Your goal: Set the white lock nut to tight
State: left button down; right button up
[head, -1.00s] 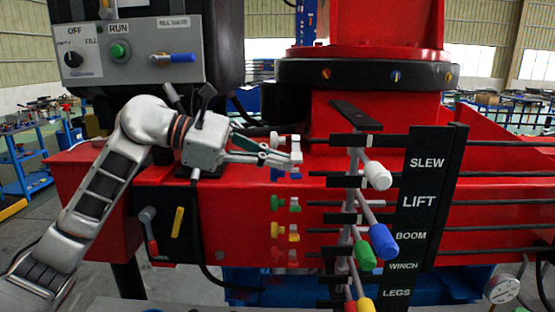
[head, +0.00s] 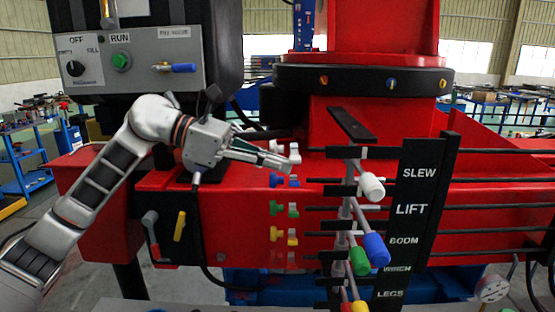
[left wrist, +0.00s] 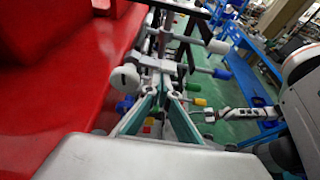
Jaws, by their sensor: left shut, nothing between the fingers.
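The white lock nut (head: 294,153) sits at the top of a column of coloured nuts on the red crane body, left of the SLEW rod. My left gripper (head: 287,165) is shut and empty, its fingertips just below and beside the white nut in the head view; I cannot tell whether they touch it. In the left wrist view the fingers (left wrist: 172,93) meet in a narrow V, with a round white knob (left wrist: 124,79), likely this nut, to their left. My right gripper (left wrist: 208,116) seems to show at the right there, its jaws unclear.
Blue (head: 285,181), green (head: 284,208) and yellow (head: 284,235) nuts lie close below. The levers, with a white knob (head: 371,187) and a blue knob (head: 376,249), stick out to the right. A grey control box (head: 135,55) is above my left arm.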

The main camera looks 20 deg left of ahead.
pick_arm(q)
jog(key=shift+r+n+g+p, duration=0.6)
jog(key=shift+n+p, duration=0.15)
jog(key=shift+n, duration=0.25)
pick_arm(e)
jog(key=r, duration=0.2)
jog(key=shift+w+r, duration=0.3)
jog(key=shift+r, duration=0.1)
